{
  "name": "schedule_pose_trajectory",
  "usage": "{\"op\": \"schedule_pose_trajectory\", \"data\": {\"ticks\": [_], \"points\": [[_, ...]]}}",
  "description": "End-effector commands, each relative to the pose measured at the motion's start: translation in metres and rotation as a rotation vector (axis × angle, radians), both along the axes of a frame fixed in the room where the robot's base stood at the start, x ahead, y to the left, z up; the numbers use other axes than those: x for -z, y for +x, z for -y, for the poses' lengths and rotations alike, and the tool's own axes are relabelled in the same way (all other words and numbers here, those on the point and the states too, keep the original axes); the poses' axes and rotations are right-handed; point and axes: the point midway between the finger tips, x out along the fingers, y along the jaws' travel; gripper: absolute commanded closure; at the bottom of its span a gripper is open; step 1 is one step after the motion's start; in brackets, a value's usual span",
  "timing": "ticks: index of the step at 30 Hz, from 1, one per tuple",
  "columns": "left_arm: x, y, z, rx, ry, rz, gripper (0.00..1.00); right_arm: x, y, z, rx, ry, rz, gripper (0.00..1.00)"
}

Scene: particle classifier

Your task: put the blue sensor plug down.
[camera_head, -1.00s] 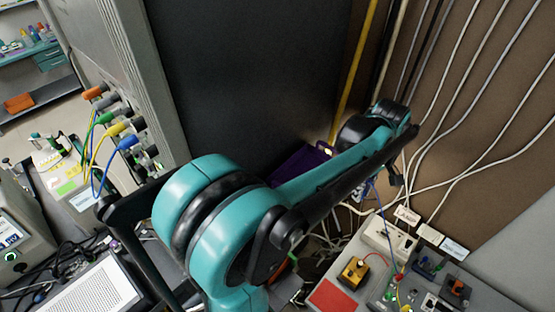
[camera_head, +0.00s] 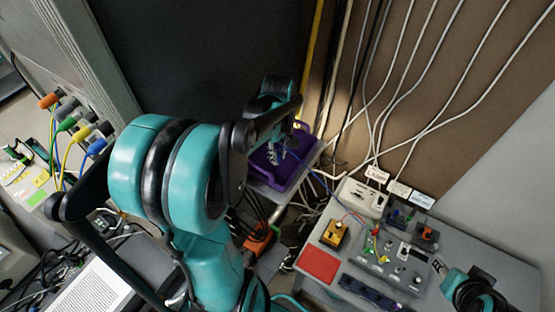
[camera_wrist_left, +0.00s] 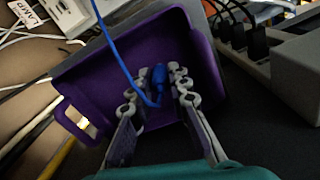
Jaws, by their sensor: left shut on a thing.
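My left gripper (camera_head: 279,152) is over the purple bin (camera_head: 304,166) in the head view. In the left wrist view, the fingers of the left gripper (camera_wrist_left: 154,92) are shut on the blue sensor plug (camera_wrist_left: 158,76), whose blue cable runs up and to the left. The plug is in front of the inside of the purple bin (camera_wrist_left: 85,72); whether it touches the bin is unclear. In the head view the plug itself is too small to make out among the fingers. Part of my right gripper (camera_head: 440,266) shows at the lower right; its fingertips are too small to judge.
White cables hang along the brown wall. A dark cabinet (camera_head: 200,60) rises behind the left arm. Coloured plugs (camera_head: 75,125) are at the left.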

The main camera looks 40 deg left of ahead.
Motion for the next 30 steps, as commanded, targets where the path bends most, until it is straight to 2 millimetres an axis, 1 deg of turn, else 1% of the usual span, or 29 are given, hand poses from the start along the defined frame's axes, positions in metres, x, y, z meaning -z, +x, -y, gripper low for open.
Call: {"op": "schedule_pose_trajectory", "data": {"ticks": [6,9,17,24,25,27,30], "points": [[0.029,0.001,0.0,0.0,0.0,0.0,1.0,-0.006,0.0,0.0,0.0,0.0,0.0,0.6],[0.036,0.0,0.0,0.0,0.0,0.0,1.0,-0.006,0.0,0.0,0.0,0.0,0.0,0.6],[0.038,0.0,0.0,0.0,0.0,0.0,1.0,-0.005,0.0,0.0,0.0,0.0,0.0,0.6],[0.046,0.0,0.0,0.0,0.0,0.0,1.0,0.003,0.0,0.0,0.0,0.0,0.0,0.6],[0.045,0.0,0.0,0.0,0.0,0.0,0.77,0.002,0.0,0.0,0.0,0.0,0.0,0.6],[0.044,0.0,0.0,0.0,0.0,0.0,0.62,0.001,0.0,0.0,0.0,0.0,0.0,0.6],[0.044,0.0,0.0,0.0,0.0,0.0,0.62,0.001,0.0,0.0,0.0,0.0,0.0,0.6]]}}
